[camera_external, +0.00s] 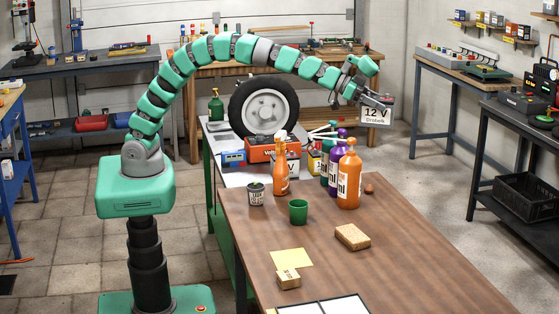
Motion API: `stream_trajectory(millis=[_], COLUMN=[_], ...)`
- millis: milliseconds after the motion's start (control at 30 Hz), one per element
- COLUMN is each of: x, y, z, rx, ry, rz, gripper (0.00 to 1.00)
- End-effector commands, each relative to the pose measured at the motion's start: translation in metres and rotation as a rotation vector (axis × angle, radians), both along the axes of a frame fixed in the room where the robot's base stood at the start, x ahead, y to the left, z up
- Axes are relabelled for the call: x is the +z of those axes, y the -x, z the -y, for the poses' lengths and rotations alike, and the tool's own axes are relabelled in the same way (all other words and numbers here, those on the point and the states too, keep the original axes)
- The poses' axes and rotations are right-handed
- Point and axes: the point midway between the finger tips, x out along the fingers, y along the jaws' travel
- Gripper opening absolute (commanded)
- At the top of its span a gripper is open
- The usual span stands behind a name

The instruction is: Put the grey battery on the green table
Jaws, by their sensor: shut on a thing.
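My gripper (380,101) is at the end of the arm, upper right of centre. It is shut on the grey battery (376,117), a pale box with "12 V" on its face. The battery hangs in the air, to the right of the wheel. The green-framed table (224,224) stands in the middle, partly hidden behind the brown-topped table. Its pale top shows around the wheel and the red battery. The fingertips are small in this view, and the top of the grey battery is partly covered by them.
A wheel (264,107), a red battery (274,150) and a blue device (233,159) crowd the green-framed table. Orange (350,180) and purple (334,166) bottles stand on the brown-topped table (400,255). Its right side is mostly clear.

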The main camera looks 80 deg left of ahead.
Motion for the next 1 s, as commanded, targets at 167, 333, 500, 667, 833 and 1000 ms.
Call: stream_trajectory(millis=[167,333,500,667,833,1000], x=[0.028,0.051,0.071,0.082,0.091,0.099], y=[-0.025,-0.046,-0.065,-0.075,-0.083,-0.091], z=[-0.026,-0.05,-0.074,-0.09,-0.103,-0.118], rx=[0.035,0.068,0.1,0.119,0.138,0.156], ry=[0.001,0.002,0.004,0.0,0.001,0.002], rz=[0.01,0.01,0.007,0.004,0.006,0.005], gripper=[0.0,0.0,0.0,0.0,0.0,0.0])
